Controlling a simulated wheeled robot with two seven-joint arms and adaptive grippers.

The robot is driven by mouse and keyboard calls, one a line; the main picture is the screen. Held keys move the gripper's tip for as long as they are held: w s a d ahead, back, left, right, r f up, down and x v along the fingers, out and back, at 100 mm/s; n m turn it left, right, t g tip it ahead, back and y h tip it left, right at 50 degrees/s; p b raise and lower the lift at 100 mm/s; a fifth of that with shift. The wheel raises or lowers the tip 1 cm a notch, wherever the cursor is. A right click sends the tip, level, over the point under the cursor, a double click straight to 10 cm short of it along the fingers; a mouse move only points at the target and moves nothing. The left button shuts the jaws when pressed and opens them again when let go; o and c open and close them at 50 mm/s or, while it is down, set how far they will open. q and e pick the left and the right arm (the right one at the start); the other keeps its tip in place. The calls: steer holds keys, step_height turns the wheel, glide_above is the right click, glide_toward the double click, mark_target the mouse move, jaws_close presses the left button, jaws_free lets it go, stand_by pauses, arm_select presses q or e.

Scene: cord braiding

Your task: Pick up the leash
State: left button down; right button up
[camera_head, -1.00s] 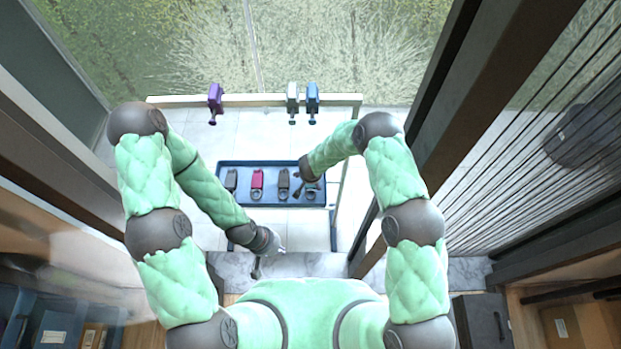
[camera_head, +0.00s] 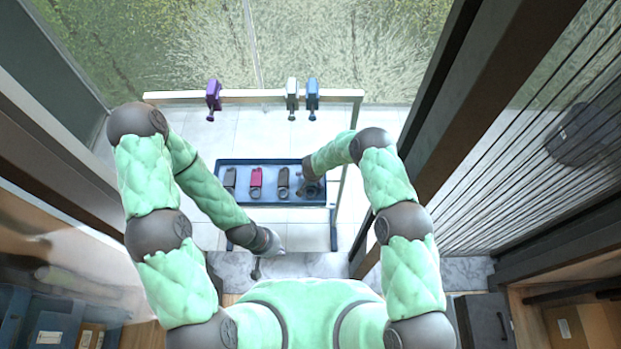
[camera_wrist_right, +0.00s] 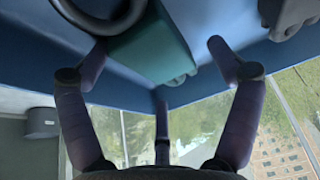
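In the head view a blue tray (camera_head: 275,203) holds a row of leashes with boxy handles: a dark one (camera_head: 230,179), a pink-red one (camera_head: 256,177) and a grey one (camera_head: 283,177). My right gripper (camera_head: 309,182) is over the right end of the tray and mostly hides what lies there. In the right wrist view a teal leash handle (camera_wrist_right: 150,50) with a dark ring (camera_wrist_right: 100,15) lies between the spread fingers of my right gripper (camera_wrist_right: 155,55); the gripper is open. My left gripper (camera_head: 272,243) is apart from the leashes, below the tray's front edge; its fingers are unclear.
Behind the tray a pale rail (camera_head: 240,97) carries a purple device (camera_head: 213,94), a white one (camera_head: 292,93) and a blue one (camera_head: 313,92). Dark framing stands close on the right. Pale floor is clear between tray and rail.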

mark_target(312, 188)
steer(key=c, duration=1.7)
steer(key=shift+r, duration=0.15)
steer(key=shift+r+p, duration=0.55)
steer(key=shift+p, duration=0.05)
step_height(312, 188, up, 2)
steer(key=shift+r+p, duration=0.1)
steer(key=shift+p, duration=0.7)
steer(key=s+a+r+p, duration=0.1)
steer(key=s+r+p, duration=0.6)
steer(key=s, duration=0.7)
step_height(312, 188, up, 2)
steer(key=shift+a+r, duration=0.15)
steer(key=shift+r, duration=0.05)
